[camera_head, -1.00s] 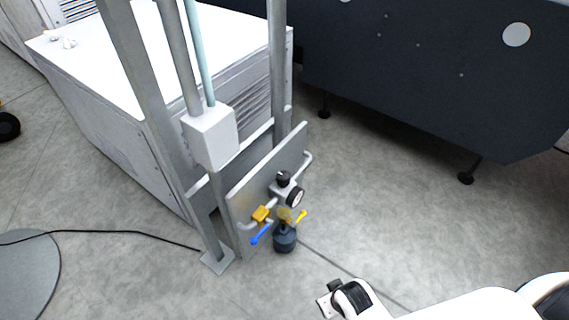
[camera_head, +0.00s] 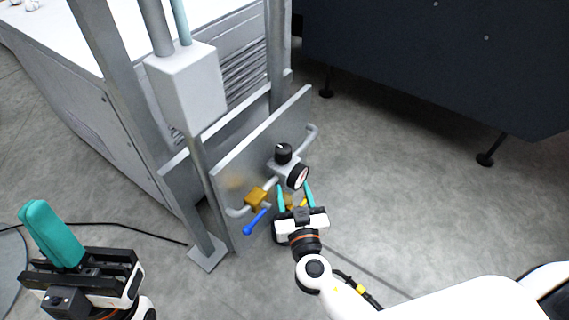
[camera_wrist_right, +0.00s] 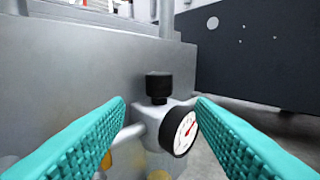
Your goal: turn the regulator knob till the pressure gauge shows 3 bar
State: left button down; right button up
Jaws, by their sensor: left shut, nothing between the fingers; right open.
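The regulator knob (camera_head: 283,150) is a black ribbed cap standing upright on the grey regulator body, on the metal panel. It shows in the right wrist view (camera_wrist_right: 159,87) too, between and beyond the fingers. The pressure gauge (camera_head: 298,176) has a white dial and black rim; in the right wrist view the gauge (camera_wrist_right: 184,132) shows a red needle, but its numbers are too small to read. My right gripper (camera_head: 295,190) is open and empty, its teal fingers just below and in front of the regulator. My left gripper (camera_head: 50,232) is shut and empty at the lower left, away from the panel.
The metal panel (camera_head: 230,165) is fixed to grey posts, with a white box (camera_head: 187,88) above. A yellow fitting (camera_head: 256,198) and blue lever (camera_head: 256,221) sit left of the gauge. Dark machinery (camera_head: 430,60) stands behind.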

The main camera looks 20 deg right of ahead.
aim_at(285, 159)
jog(key=w, duration=0.4)
jog(key=w+d, duration=0.1)
jog(key=w, duration=0.7)
jog(key=shift+d+p, duration=0.2)
jog(key=shift+p, duration=0.15)
jog(key=shift+s, duration=0.1)
jog(key=c, duration=0.7)
